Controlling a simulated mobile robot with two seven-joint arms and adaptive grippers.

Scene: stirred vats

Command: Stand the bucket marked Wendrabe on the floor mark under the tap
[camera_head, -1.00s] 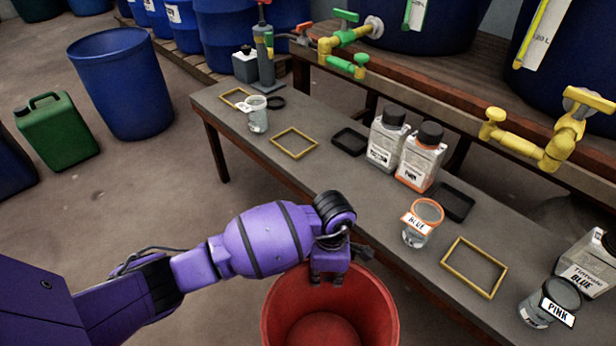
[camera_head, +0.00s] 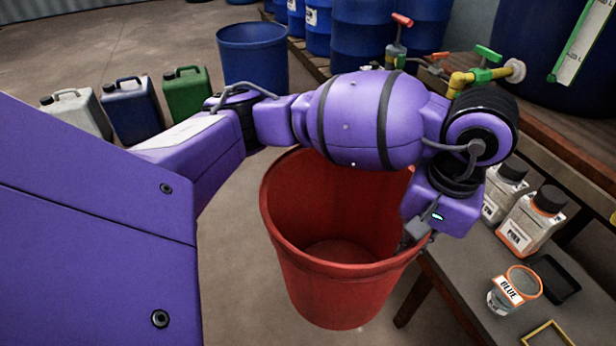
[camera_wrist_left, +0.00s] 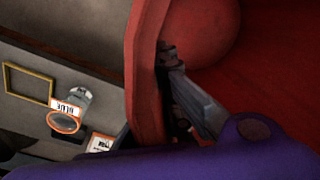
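A large red bucket (camera_head: 335,295) hangs at my left gripper (camera_head: 416,236), beside the bench's near edge. It stands roughly upright and looks empty. No marking shows on its visible sides, so I cannot read a name. My left gripper is shut on the bucket's right rim; the wrist view shows the rim (camera_wrist_left: 143,75) with a finger (camera_wrist_left: 195,100) inside the wall. A yellow tap with a green handle (camera_head: 476,80) is over the bench's far side, partly behind my left arm. No floor mark shows. My right gripper is not in view.
The bench (camera_head: 450,290) at right carries a cup labelled BLUE (camera_head: 512,290), a bottle labelled PINK (camera_head: 530,222) and a yellow frame (camera_head: 548,335). A blue barrel (camera_head: 252,55) and green jerrycan (camera_head: 187,92) stand behind. Floor at the upper left is clear.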

